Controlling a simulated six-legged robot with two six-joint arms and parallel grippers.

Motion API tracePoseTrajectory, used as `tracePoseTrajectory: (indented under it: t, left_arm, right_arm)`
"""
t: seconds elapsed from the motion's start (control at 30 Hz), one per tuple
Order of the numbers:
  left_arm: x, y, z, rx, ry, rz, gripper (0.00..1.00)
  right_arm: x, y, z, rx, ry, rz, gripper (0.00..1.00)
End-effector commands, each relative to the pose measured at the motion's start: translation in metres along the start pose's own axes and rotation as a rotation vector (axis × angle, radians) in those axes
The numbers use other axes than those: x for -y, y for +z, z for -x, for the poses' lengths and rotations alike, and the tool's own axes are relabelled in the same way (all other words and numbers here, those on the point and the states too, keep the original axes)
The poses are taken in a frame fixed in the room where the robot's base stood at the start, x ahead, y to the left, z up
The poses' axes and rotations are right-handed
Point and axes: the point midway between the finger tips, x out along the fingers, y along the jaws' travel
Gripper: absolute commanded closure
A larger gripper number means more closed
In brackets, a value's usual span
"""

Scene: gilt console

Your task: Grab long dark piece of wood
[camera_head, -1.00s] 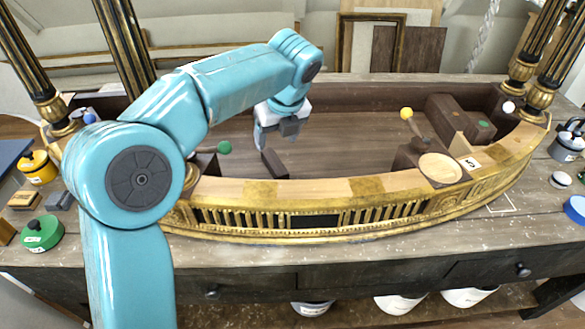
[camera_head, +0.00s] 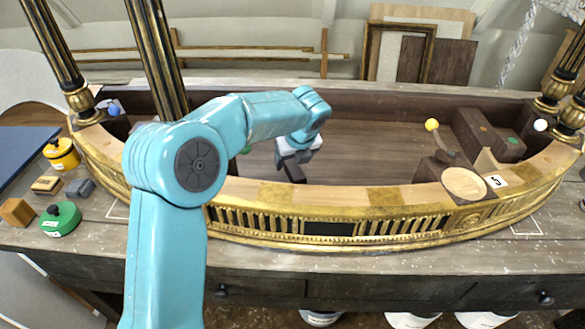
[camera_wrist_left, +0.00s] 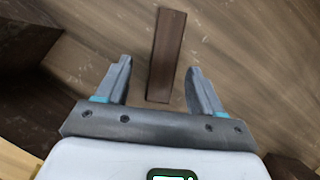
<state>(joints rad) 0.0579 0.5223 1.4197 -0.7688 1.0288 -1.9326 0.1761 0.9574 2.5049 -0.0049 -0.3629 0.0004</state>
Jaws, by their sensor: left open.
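The long dark piece of wood (camera_wrist_left: 166,52) lies on the brown wooden floor of the console recess. In the left wrist view it runs lengthwise, with its near end between my open left gripper's fingers (camera_wrist_left: 159,67). I see a gap on both sides, so the fingers do not grip it. In the head view my left gripper (camera_head: 290,160) is low in the recess, just behind the gilt front rail. The piece shows there only as a small dark shape (camera_head: 298,175), mostly covered by the gripper. My right gripper is not in view.
The curved gilt rail (camera_head: 330,195) borders the recess in front. Dark blocks (camera_head: 480,135) and a yellow-knobbed lever (camera_head: 432,125) stand at its right. A black-and-gold column (camera_head: 158,55) rises at the left. The recess floor between is mostly clear.

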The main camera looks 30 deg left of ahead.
Motion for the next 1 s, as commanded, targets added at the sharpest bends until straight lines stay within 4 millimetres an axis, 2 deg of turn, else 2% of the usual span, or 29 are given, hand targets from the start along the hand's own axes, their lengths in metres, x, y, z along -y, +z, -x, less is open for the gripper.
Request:
tracePoseTrajectory:
  t: [0.1,0.2,0.47,0.63,0.67,1.0]
  left_arm:
    - [0.004,-0.001,-0.021,-0.002,0.004,-0.002,0.33]
    - [0.005,-0.001,-0.032,-0.001,0.002,-0.001,0.33]
    - [0.005,-0.001,-0.035,0.000,0.001,-0.001,0.33]
    - [0.005,-0.001,-0.035,0.000,0.001,-0.001,0.85]
    - [0.005,-0.001,-0.035,-0.001,0.001,-0.001,0.90]
    - [0.005,0.001,-0.032,0.001,0.000,-0.001,0.90]
  right_arm:
    - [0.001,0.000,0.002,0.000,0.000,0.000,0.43]
    - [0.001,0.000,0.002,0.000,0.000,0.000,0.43]
    - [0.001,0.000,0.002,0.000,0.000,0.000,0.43]
    - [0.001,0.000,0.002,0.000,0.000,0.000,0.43]
    - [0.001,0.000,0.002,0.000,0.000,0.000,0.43]
    - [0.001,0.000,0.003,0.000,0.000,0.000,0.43]
